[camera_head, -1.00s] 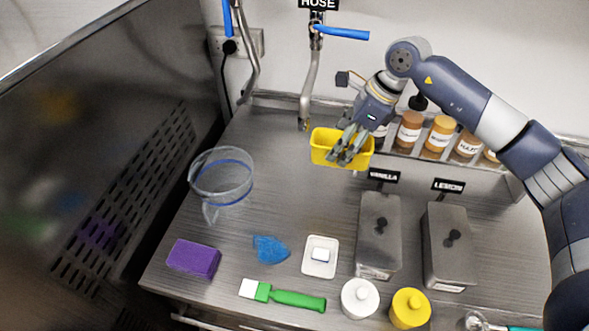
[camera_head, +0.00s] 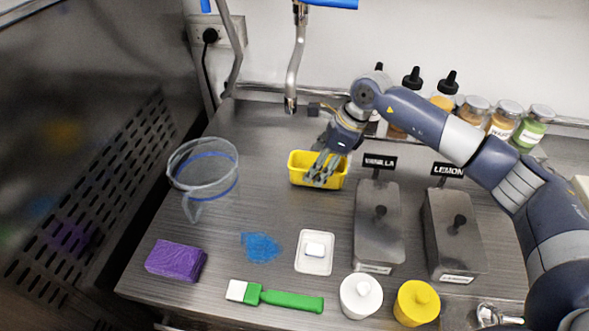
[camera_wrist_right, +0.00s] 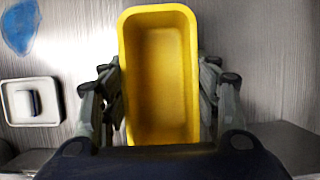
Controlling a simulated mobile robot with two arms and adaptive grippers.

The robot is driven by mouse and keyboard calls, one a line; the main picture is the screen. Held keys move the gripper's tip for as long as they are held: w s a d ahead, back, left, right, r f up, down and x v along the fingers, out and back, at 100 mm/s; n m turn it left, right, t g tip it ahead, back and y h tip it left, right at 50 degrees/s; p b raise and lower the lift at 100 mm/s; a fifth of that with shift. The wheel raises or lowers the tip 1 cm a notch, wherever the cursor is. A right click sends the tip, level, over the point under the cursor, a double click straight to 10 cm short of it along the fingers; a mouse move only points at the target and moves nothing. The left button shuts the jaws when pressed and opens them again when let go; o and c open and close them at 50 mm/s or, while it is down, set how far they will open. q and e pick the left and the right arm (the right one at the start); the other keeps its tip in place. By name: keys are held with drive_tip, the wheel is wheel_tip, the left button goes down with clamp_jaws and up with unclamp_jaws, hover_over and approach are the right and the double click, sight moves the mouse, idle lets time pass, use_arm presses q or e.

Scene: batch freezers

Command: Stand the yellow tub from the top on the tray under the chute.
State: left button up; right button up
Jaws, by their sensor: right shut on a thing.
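The yellow tub (camera_head: 299,176) is a small rectangular open box, upright and empty. My right gripper (camera_head: 322,172) is shut on it over the back half of the worktop. The wrist view shows the tub (camera_wrist_right: 162,85) between the fingers of my right gripper, with fingers along both long sides. Whether its base touches the worktop I cannot tell. No tray under a chute can be made out in these views. My left gripper is not in view.
A clear pitcher (camera_head: 203,168) stands left of the tub. Two steel bins (camera_head: 378,225) marked vanilla and lemon stand front right. A blue cloth (camera_head: 261,247), purple sponge (camera_head: 176,261), white dish (camera_head: 314,252) and green brush (camera_head: 290,300) lie in front. A slotted steel panel (camera_head: 90,180) is left.

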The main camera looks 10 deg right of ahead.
sight(292, 166)
drive_tip(key=shift+w+a+r, duration=0.1)
drive_tip(key=shift+w+a, duration=0.2)
drive_tip(key=shift+a, duration=0.4)
drive_tip(key=shift+w+a, duration=0.15)
drive_tip(key=shift+a, duration=0.15)
drive_tip(key=shift+w+a, duration=0.15)
drive_tip(key=shift+a, duration=0.35)
drive_tip(key=shift+w+a, duration=0.25)
drive_tip(key=shift+a, duration=0.35)
drive_tip(key=shift+w+a, duration=0.2)
drive_tip(key=shift+a, duration=0.35)
drive_tip(key=shift+f, duration=0.6)
drive_tip(key=shift+w+a+f, duration=0.1)
drive_tip(key=shift+a, duration=0.05)
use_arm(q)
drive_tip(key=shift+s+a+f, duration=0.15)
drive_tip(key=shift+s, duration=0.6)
use_arm(e)
drive_tip(key=o, duration=1)
